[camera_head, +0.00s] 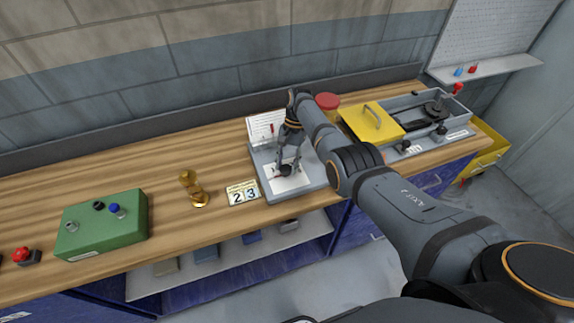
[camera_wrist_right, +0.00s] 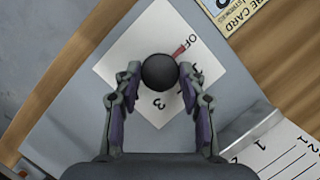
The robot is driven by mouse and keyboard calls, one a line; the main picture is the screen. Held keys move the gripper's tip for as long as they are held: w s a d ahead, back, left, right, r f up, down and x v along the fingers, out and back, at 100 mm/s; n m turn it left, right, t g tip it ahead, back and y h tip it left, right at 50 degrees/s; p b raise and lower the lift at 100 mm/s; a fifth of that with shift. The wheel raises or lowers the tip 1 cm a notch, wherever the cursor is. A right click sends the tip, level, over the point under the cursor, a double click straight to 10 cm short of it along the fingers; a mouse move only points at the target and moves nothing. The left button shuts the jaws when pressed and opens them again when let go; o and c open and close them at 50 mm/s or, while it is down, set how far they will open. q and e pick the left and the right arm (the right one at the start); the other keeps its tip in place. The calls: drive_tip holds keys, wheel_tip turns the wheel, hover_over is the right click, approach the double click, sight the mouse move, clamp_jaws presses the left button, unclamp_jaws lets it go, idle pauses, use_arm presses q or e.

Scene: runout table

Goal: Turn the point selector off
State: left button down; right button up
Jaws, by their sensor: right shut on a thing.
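The point selector's round black knob (camera_wrist_right: 159,72) sits on a white dial plate (camera_wrist_right: 125,62) marked OFF, 1 and 3; another mark is partly hidden. Its red pointer (camera_wrist_right: 180,50) points toward the OFF lettering. My right gripper (camera_wrist_right: 159,85) is shut on the knob, one finger on each side. In the head view the right gripper (camera_head: 287,165) reaches down over the grey selector box (camera_head: 312,180), and the knob is mostly covered by the fingers. My left gripper is not in view.
A yellow cover (camera_head: 371,123) and a grey tray with a black mechanism lie to the right. A red-lidded jar (camera_head: 327,101) stands behind my arm.

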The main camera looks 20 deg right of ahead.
drive_tip(key=o, duration=1.1)
drive_tip(key=shift+o, duration=0.2)
drive_tip(key=shift+w+d+r, duration=0.15)
drive_tip(key=shift+r, duration=0.2)
drive_tip(key=v, duration=0.6)
drive_tip(key=shift+r, duration=0.3)
drive_tip(key=shift+d, duration=0.1)
